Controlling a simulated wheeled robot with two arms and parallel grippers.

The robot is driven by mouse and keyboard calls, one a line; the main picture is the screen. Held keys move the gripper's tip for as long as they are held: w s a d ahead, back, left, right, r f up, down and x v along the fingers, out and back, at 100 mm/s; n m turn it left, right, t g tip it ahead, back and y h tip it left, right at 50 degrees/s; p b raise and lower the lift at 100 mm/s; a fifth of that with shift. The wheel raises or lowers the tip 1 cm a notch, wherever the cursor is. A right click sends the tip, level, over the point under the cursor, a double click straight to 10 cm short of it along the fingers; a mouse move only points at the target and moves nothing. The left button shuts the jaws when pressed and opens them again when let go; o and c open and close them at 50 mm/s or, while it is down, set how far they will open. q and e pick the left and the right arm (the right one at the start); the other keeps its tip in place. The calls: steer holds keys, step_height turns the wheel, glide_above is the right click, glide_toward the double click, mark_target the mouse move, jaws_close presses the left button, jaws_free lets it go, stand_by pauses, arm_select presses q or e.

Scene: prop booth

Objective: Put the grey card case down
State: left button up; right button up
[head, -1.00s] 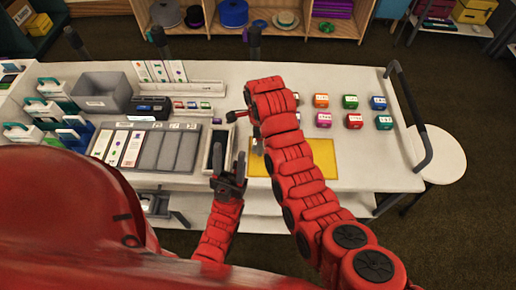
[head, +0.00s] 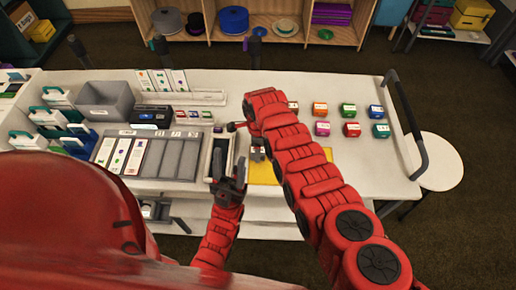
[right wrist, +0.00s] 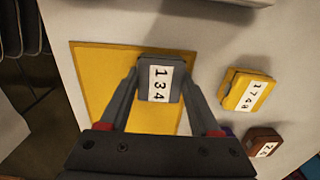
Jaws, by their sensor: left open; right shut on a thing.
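The grey card case (right wrist: 160,80) has a white label reading 134. In the right wrist view my right gripper (right wrist: 160,92) is shut on it, one finger on each side. The case is over the yellow mat (right wrist: 95,85); I cannot tell whether it touches it. In the head view the mat (head: 318,158) lies on the white table, partly covered by my right arm, and the right gripper is mostly hidden there. My left gripper (head: 230,182) is open and empty, near the table's front edge beside a narrow dark tray (head: 220,152).
A yellow case (right wrist: 246,92) and a brown case (right wrist: 262,143) lie beside the mat. Several coloured cases (head: 348,110) stand in rows at the right. A slotted grey tray (head: 165,160) with cards and a grey bin (head: 106,101) are at the left. Bare table shows right of the mat.

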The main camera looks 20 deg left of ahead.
steer(key=shift+f, duration=0.1)
steer(key=shift+f, duration=0.15)
steer(key=o, duration=1.3)
steer(key=shift+o, duration=0.2)
